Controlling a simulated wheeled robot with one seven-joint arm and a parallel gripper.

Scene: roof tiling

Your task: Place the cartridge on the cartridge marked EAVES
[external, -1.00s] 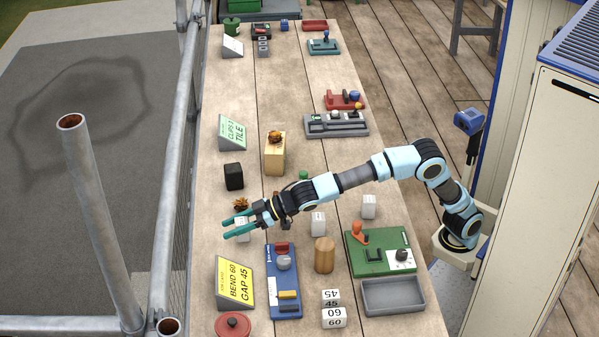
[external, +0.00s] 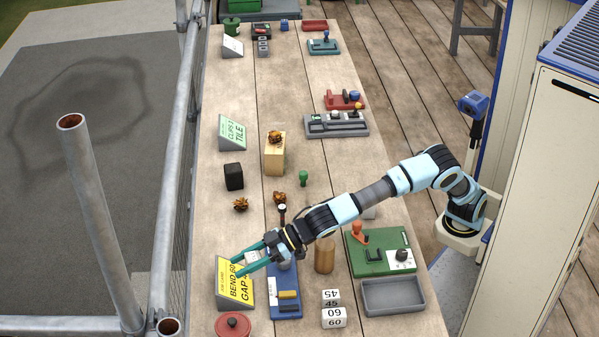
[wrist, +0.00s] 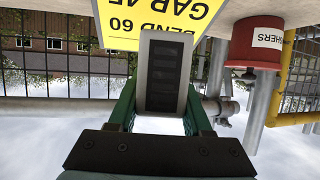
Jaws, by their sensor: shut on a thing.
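My gripper (external: 240,262) has teal fingers shut on a pale block-shaped cartridge (external: 251,258). In the wrist view the cartridge (wrist: 162,75) shows a light frame around a dark slotted face between the fingers. The gripper is above the front left of the table, over the yellow sign and the blue tray's left side.
The yellow BEND 60 GAP 45 sign (external: 222,280), blue tray (external: 284,304), red lidded pot (external: 233,325) and wooden cylinder (external: 324,256) stand nearby. A green board (external: 378,268) and empty grey tray (external: 393,296) lie right. A railing (external: 172,200) runs along the left.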

